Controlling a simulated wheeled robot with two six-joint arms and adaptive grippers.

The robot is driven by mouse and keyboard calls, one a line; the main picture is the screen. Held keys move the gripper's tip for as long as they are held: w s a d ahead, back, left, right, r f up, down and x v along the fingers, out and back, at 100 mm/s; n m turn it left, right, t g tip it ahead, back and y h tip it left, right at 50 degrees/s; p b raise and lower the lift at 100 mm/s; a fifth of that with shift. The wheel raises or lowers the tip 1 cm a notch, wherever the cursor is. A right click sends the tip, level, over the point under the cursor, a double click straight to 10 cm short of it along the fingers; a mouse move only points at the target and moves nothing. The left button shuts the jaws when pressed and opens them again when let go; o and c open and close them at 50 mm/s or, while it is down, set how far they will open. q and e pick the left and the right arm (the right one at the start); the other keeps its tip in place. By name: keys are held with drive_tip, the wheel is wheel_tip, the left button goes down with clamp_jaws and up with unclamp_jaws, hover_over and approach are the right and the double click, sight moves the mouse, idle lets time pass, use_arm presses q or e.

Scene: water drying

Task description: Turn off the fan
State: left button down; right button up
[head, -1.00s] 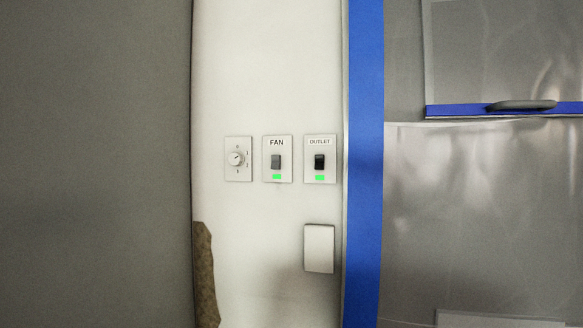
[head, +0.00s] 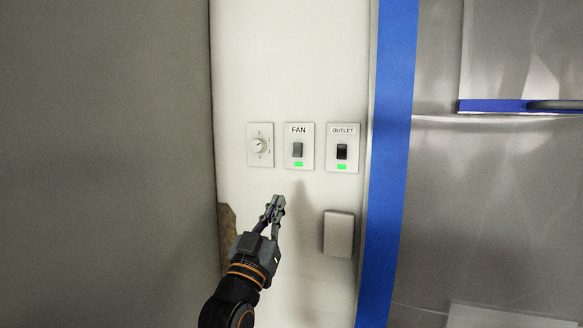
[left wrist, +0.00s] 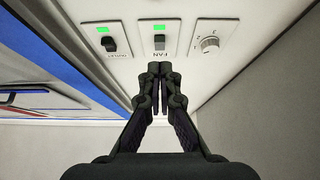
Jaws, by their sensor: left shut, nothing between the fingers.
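The FAN switch (head: 298,149) is a grey rocker on a white wall plate with a lit green light below it. It also shows upside down in the left wrist view (left wrist: 159,42), just beyond my fingertips. My left gripper (head: 275,203) is shut and empty, below the FAN plate in the head view. In the left wrist view its fingertips (left wrist: 160,70) line up with the FAN switch. Whether they touch the wall cannot be told. My right gripper is in neither view.
A round dial (head: 258,145) is left of the FAN plate. The OUTLET switch (head: 342,152), dark with a lit green light, is right of it. A blank cover (head: 338,233) sits lower right. A blue strip (head: 390,150) edges the wall; a grey surface (head: 105,160) stands left.

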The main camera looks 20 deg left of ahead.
sight(296, 150)
use_arm(q)
drive_tip(key=shift+t, duration=0.4)
drive_tip(key=s+r, duration=0.2)
drive_tip(key=r, duration=0.1)
drive_tip(key=shift+s+a+r, duration=0.1)
drive_tip(key=shift+s+r, duration=0.05)
drive_tip(key=shift+r, duration=0.05)
drive_tip(key=p+x, duration=0.2)
drive_tip(key=x, duration=0.2)
drive_tip(key=f+p+x, duration=0.1)
drive_tip(key=p+x, duration=0.2)
drive_tip(key=x, duration=0.1)
drive_tip(key=w+p+x, duration=0.1)
drive_tip(key=p+x, duration=0.1)
drive_tip(key=x, duration=0.2)
drive_tip(key=shift+w+f+p, duration=0.2)
drive_tip(key=shift+p, duration=0.2)
drive_tip(key=shift+w+f, duration=0.3)
drive_tip(key=shift+w, duration=0.25)
